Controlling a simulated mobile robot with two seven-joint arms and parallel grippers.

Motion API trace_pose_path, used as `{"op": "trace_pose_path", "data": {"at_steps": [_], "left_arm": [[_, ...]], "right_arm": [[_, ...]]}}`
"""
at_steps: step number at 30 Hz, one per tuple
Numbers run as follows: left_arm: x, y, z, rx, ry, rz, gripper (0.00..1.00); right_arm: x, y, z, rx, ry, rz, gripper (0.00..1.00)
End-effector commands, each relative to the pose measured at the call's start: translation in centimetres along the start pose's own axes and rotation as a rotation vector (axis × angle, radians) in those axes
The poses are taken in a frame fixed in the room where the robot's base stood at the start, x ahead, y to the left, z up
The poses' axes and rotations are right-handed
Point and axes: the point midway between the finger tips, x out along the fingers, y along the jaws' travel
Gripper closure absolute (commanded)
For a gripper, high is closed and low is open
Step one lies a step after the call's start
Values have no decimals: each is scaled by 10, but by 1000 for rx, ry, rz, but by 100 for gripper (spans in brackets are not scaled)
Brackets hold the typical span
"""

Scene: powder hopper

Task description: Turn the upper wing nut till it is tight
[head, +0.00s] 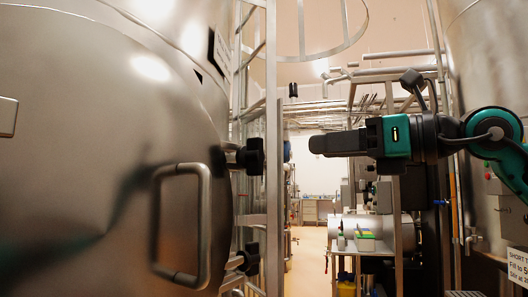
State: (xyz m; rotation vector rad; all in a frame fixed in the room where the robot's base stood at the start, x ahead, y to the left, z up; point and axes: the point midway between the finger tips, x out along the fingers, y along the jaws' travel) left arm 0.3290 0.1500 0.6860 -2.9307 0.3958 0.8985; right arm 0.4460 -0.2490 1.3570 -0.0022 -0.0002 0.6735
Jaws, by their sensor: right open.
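The upper wing nut (254,156) is a black knob on a metal bolt at the right edge of the big round steel hatch (110,110). A second, lower black wing nut (250,260) sits below it on the same edge. My right gripper (316,145) comes in from the right, level with the upper wing nut and pointing left at it. A clear gap lies between its tips and the nut. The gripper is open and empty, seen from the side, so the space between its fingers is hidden. My left gripper is not in view.
A bent steel handle (205,225) stands out from the hatch. A thin upright metal post (273,200) rises just right of the nuts. Another steel vessel (490,70) stands at far right. An open aisle with a bench (318,210) lies behind.

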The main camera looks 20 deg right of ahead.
Motion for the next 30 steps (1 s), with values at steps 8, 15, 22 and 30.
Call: {"op": "trace_pose_path", "data": {"at_steps": [8,15,22,30], "left_arm": [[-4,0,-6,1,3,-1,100],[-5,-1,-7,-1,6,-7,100],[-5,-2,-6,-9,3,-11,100],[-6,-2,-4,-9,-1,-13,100]], "right_arm": [[52,3,1,2,1,9,57],[98,3,1,3,0,8,57],[120,2,0,3,-2,7,57],[123,2,0,3,-1,6,57]]}}
